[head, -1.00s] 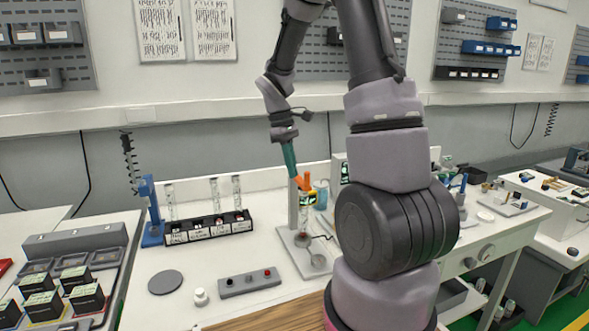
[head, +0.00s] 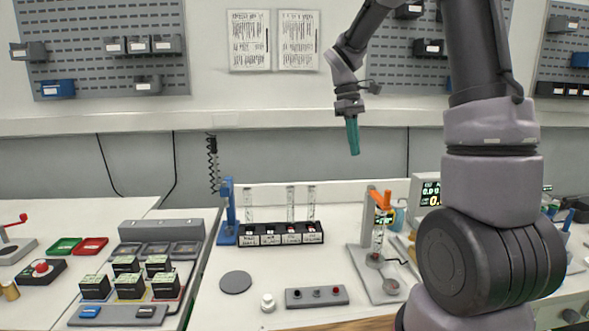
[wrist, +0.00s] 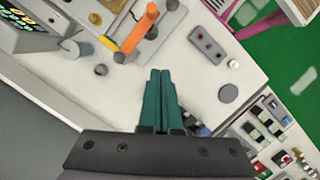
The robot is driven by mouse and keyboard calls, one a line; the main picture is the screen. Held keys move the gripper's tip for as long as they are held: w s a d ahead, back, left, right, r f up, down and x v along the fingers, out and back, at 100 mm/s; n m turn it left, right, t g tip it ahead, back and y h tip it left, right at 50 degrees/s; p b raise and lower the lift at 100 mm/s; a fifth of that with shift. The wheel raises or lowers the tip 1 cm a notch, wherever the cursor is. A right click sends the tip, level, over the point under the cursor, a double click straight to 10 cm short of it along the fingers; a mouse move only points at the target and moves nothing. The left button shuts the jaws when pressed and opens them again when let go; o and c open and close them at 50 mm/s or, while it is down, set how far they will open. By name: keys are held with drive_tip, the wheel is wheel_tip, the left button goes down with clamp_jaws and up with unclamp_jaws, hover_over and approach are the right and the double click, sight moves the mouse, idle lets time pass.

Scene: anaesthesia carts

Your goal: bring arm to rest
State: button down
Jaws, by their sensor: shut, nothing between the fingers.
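My gripper (head: 353,136) is raised above the white worktop in the head view, its green fingers pointing down. In the wrist view the two green fingers of my gripper (wrist: 160,100) lie side by side, shut, with nothing between them. It is apart from everything on the worktop. In the head view it hangs up and to the left of the stand with the orange clamp (head: 379,198). That orange clamp also shows in the wrist view (wrist: 132,35), beyond the fingertips.
A black rack (head: 281,235) with clear tubes, a blue stand (head: 228,215), a grey button box (head: 317,296), a grey disc (head: 236,282) and a white knob (head: 268,303) stand on the worktop. A monitor (head: 428,192) is at the right.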

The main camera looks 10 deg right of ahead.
drive_tip(key=s+a+r+m+t+y, duration=0.1)
drive_tip(key=s+r+m+t, duration=0.3)
drive_tip(key=s, duration=0.6)
drive_tip(key=s+a+r+m+t+y, duration=0.1)
drive_tip(key=s+r+m+t+y, duration=0.1)
drive_tip(key=s+r+m+t, duration=0.3)
drive_tip(key=s+r+m, duration=0.1)
drive_tip(key=s, duration=0.3)
drive_tip(key=shift+s+a+r+m, duration=0.25)
drive_tip(key=shift+s+r+m, duration=0.05)
drive_tip(key=shift+s+r, duration=0.05)
